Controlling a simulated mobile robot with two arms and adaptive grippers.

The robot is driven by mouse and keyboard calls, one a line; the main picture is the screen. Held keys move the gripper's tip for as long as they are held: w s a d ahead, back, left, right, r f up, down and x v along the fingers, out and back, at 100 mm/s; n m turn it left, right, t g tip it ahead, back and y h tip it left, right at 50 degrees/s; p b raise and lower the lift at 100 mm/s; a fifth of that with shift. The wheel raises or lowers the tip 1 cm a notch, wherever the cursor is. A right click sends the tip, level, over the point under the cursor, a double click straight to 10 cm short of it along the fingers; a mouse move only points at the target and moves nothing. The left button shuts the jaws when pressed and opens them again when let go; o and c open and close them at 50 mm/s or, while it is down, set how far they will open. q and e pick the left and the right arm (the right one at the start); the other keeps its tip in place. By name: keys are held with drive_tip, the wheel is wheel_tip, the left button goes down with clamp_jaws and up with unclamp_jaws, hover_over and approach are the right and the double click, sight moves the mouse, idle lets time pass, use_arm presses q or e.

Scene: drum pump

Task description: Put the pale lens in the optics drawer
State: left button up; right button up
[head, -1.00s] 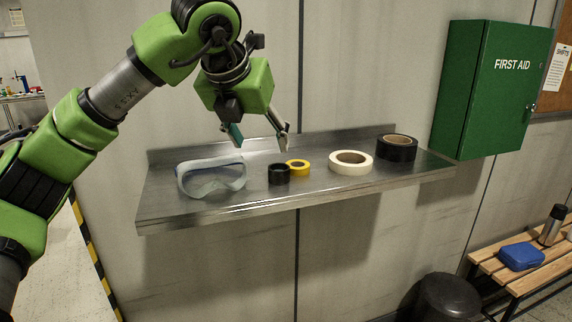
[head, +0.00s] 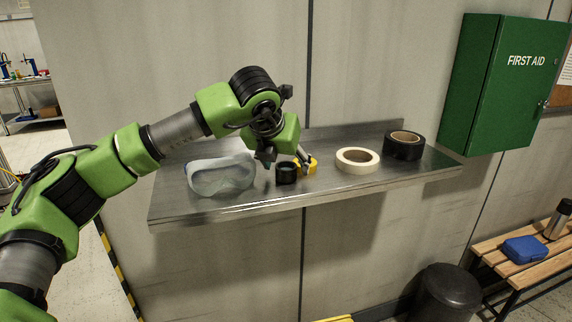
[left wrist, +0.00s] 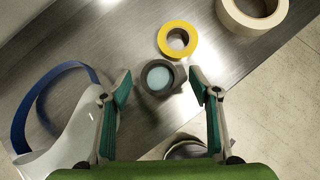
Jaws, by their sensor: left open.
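The pale lens shows in the left wrist view as a pale blue disc (left wrist: 158,78) within a short dark round rim. The gripper is empty. No optics drawer is in view. My right gripper is not in view.
The yellow roll is very close to the dark ring. A green first aid cabinet (head: 503,85) hangs at right.

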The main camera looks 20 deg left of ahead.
use_arm(q)
drive_tip(key=shift+x, duration=1.05)
drive_tip(key=shift+r, duration=0.1)
drive_tip(key=c, duration=1.4)
drive_tip(key=shift+o, duration=0.2)
